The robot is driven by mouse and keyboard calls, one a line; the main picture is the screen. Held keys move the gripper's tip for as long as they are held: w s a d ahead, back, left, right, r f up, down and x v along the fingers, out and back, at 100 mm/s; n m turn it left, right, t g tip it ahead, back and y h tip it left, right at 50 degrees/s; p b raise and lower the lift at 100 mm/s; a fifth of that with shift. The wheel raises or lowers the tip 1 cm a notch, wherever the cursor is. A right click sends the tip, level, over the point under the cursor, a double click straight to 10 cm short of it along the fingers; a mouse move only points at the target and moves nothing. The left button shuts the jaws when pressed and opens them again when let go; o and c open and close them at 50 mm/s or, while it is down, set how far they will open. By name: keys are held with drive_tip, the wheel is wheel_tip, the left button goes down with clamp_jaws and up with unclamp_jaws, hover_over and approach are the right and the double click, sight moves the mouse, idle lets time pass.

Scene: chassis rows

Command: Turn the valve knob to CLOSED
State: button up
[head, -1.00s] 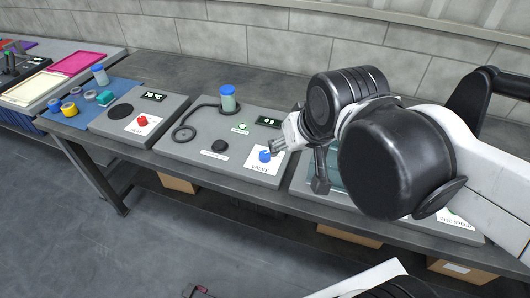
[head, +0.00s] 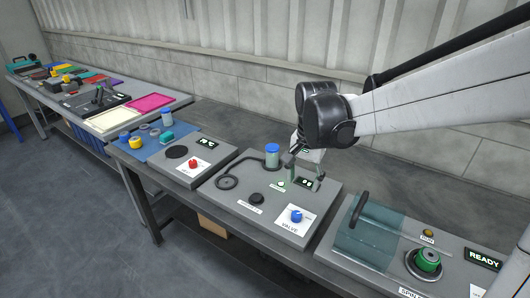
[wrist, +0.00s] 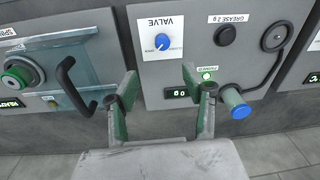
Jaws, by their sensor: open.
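The valve knob (head: 296,216) is blue and round and sits on a white plate marked VALVE, on a grey panel (head: 232,205). In the wrist view the knob (wrist: 162,41) shows upside down beyond the fingertips, with a pale pointer mark. The small words beside it are too small to read surely. My gripper (head: 305,181) hangs over the back of this panel, near the display, apart from the knob. In the wrist view my gripper (wrist: 158,78) has its two green-grey fingers spread with nothing between them.
A blue-capped jar (head: 272,155) stands at the panel's back. A black button (head: 256,198) and a lit green lamp (head: 281,184) are close by. Right is a panel with a clear cover (head: 365,235) and green knob (head: 428,260); left is one with a red knob (head: 194,164).

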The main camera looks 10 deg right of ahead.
sight(297, 213)
drive_tip(key=shift+m+g, duration=0.5)
drive_tip(key=f, duration=0.5)
drive_tip(key=w+f, duration=0.1)
drive_tip(key=f, duration=0.5)
drive_tip(key=w+f, duration=0.1)
drive_tip(key=f, duration=0.4)
drive_tip(key=shift+w+f+b, duration=0.1)
drive_tip(key=shift+f+b, duration=0.05)
drive_tip(key=shift+b, duration=0.2)
clamp_jaws()
